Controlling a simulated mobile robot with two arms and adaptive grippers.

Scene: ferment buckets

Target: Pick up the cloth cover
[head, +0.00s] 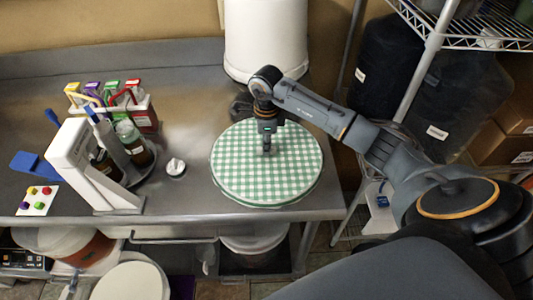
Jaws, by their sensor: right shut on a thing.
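The cloth cover (240,172) is a round green-and-white checked piece lying flat at the right end of the steel table. My right gripper (267,150) points down onto the middle of it and is shut on the cloth cover. The fingertips are small in the picture, and the pinched bit of cloth is hard to make out. What lies under the cover is hidden. My left gripper is not in view.
A tall white bucket (265,40) stands behind the cover. A white stand (88,165), a caddy of coloured bottles (145,118) and a small white knob-like item (175,167) are to the left on the steel table (190,205). A wire shelf (480,30) stands at right.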

